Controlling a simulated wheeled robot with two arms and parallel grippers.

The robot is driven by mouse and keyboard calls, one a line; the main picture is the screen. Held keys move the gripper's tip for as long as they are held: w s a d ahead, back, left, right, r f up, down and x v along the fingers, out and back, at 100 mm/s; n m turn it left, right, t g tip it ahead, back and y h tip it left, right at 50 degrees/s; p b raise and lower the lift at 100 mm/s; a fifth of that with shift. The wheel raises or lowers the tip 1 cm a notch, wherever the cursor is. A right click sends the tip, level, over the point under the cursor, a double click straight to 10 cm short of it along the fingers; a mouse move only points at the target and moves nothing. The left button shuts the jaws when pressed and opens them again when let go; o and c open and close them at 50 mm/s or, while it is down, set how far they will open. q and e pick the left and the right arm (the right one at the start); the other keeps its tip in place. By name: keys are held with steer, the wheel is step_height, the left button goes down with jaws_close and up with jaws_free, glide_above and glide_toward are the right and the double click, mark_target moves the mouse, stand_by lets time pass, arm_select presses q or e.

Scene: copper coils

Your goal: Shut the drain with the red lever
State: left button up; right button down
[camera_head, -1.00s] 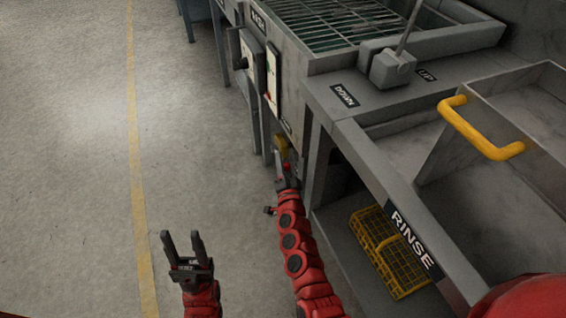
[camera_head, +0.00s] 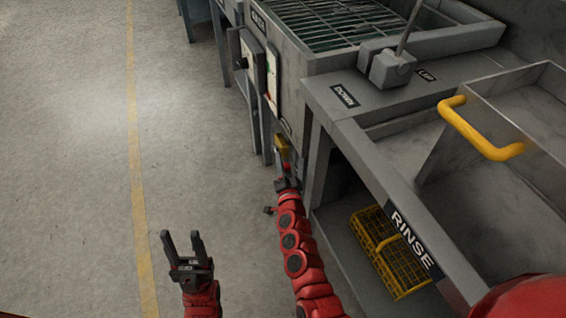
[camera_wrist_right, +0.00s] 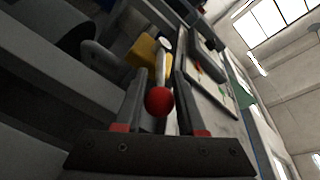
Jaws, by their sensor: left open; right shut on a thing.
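The red lever's round knob (camera_wrist_right: 159,101) sits between the fingers of my right gripper (camera_wrist_right: 162,95) in the right wrist view. A pale metal rod runs from the knob to a yellow valve body (camera_wrist_right: 146,52). In the head view the valve (camera_head: 281,147) is low on the side of the wash tank, and my right gripper (camera_head: 285,172) is shut on the lever there. The fingers partly hide the lever. My left gripper (camera_head: 186,250) is open and empty above the floor, apart from the tank.
A control panel (camera_head: 270,80) is on the tank's side above the valve. The rinse station (camera_head: 400,215) stands at the right, with a yellow basket (camera_head: 388,250) below and a yellow handle (camera_head: 480,130) above. The floor (camera_head: 75,150) at the left is clear.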

steer(key=shift+w+r+n+g+p, duration=0.15)
steer(key=shift+r+g+p, duration=0.55)
steer(key=shift+p, duration=2.2)
steer(key=shift+w+r+n+g+p, duration=0.15)
steer(key=shift+r+g+p, duration=0.5)
steer(key=shift+p, duration=2.25)
steer(key=g+p, duration=0.1)
steer(key=p, duration=0.4)
steer(key=w+r+g+p, duration=0.1)
steer(key=p, duration=0.4)
steer(key=shift+a+r+n+g+h+p, duration=0.2)
steer(key=shift+a+n+g+h+p, duration=0.05)
steer(key=shift+a+n+h+p, duration=0.1)
steer(key=shift+w+a+g+p, duration=0.2)
steer(key=shift+g+p, duration=0.1)
steer(key=shift+p, duration=0.05)
steer(key=shift+a+g, duration=0.1)
steer(key=shift+g, duration=0.2)
steer(key=shift+f+g, duration=0.1)
steer(key=shift+g, duration=0.2)
steer(key=c, duration=0.8)
jaws_free()
steer(key=shift+o, duration=1.1)
steer(key=shift+d, duration=0.2)
